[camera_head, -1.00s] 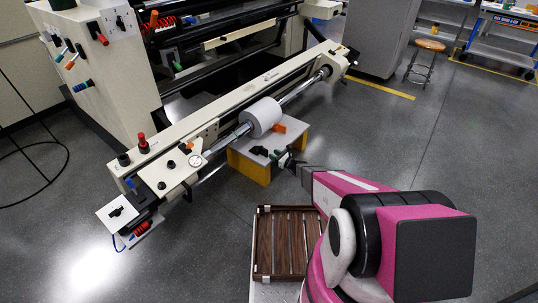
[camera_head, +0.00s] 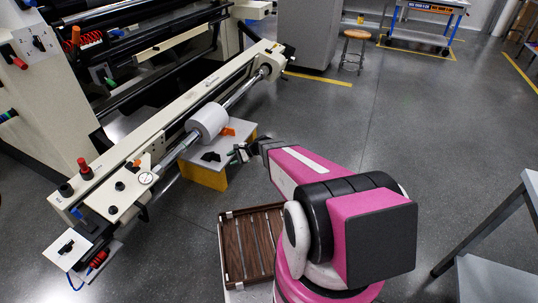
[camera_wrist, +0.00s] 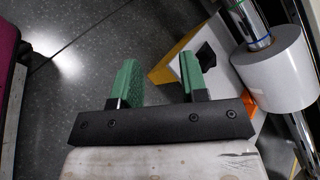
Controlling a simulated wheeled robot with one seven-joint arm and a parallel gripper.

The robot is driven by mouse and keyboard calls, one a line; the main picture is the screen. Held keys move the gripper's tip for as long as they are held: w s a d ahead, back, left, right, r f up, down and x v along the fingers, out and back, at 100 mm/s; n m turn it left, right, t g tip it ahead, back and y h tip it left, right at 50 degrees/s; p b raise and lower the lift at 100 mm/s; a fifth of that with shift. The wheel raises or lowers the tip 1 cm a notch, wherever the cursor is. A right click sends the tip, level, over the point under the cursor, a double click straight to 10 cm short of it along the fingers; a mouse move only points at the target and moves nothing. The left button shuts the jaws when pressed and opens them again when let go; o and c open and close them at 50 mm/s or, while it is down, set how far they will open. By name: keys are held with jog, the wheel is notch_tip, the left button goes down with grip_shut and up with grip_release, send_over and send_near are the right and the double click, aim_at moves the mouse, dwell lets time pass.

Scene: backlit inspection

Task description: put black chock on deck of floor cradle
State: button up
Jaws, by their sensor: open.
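The black chock (camera_head: 211,156) rests on the grey deck of the floor cradle (camera_head: 188,158), a low stand with yellow sides. In the wrist view the chock (camera_wrist: 207,55) sits on the pale deck (camera_wrist: 190,43), just beyond the right green finger, which partly overlaps it. My gripper (camera_head: 238,153) is beside the deck's right edge, to the right of the chock.
A white roll (camera_head: 208,121) on a steel shaft runs over the cradle's deck. An orange chock (camera_head: 228,132) is beside the roll. A slatted brown wooden tray (camera_head: 228,250) lies in front. A grey metal bench (camera_head: 500,225) stands at right. Open floor lies behind my arm.

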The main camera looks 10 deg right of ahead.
jog(key=s+d+r+n+g+h, duration=0.2)
jog(key=s+d+r+n+h, duration=0.9)
jog(key=s+d+r, duration=0.3)
jog(key=s+r, duration=0.2)
jog(key=s, duration=0.2)
jog(key=shift+s+d+r+n+h, duration=0.2)
jog(key=shift+s+d+n+h, duration=0.05)
jog(key=shift+d+n+h, duration=0.15)
